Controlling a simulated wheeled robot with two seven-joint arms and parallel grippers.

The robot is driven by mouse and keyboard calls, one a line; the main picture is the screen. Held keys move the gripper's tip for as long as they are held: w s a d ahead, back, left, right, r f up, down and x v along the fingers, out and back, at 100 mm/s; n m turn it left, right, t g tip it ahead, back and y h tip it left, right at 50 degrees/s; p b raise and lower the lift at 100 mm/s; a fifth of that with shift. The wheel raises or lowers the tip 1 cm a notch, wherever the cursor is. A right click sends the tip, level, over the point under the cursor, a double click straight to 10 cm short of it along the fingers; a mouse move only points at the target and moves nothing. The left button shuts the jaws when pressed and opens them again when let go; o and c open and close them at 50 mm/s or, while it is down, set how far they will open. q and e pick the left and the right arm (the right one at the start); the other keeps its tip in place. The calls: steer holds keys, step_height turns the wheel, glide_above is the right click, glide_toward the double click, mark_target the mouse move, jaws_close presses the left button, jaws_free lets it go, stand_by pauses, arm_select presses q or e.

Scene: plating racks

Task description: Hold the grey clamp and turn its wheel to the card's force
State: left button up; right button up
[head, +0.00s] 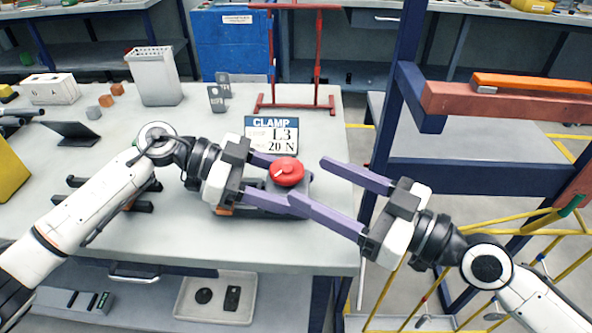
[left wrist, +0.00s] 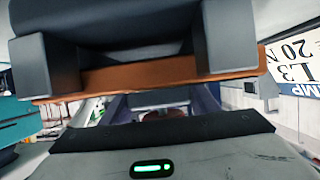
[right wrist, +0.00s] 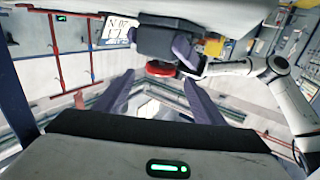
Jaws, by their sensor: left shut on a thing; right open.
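The grey clamp (head: 303,186) stands near the table's right edge with a red wheel (head: 287,172) on it. The wheel carries a small white mark. My left gripper (head: 280,182) is shut on the clamp, its fingers on either side of the body. My right gripper (head: 310,182) is open and empty, its fingers pointing at the wheel from the right. In the right wrist view the red wheel (right wrist: 160,68) lies ahead between the fingertips. The card (head: 271,138) behind the clamp reads CLAMP, L3, 20 N. The left wrist view shows the clamp's dark body (left wrist: 130,50) close up.
A red frame stand (head: 297,105) is behind the card. A blue post (head: 392,120) and a rack with an orange bar (head: 530,85) stand right of the table. A white bin (head: 155,77) and small blocks are at the left.

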mark_target(300, 178)
steer(key=shift+x, duration=2.6)
steer(key=c, duration=1.1)
steer(key=shift+o, duration=0.2)
steer(key=shift+s+f+t, duration=0.1)
steer(key=shift+s+t, duration=0.05)
steer(key=shift+t, duration=0.15)
steer(key=shift+a+m+t+h, duration=0.1)
steer(key=shift+m+t+h, duration=0.3)
steer(key=shift+m, duration=0.1)
steer(key=shift+s+m+t+h, duration=0.1)
steer(key=shift+m+t+h, duration=0.3)
steer(key=shift+m+t, duration=0.1)
steer(key=o, duration=1.1)
steer(key=shift+c, duration=0.2)
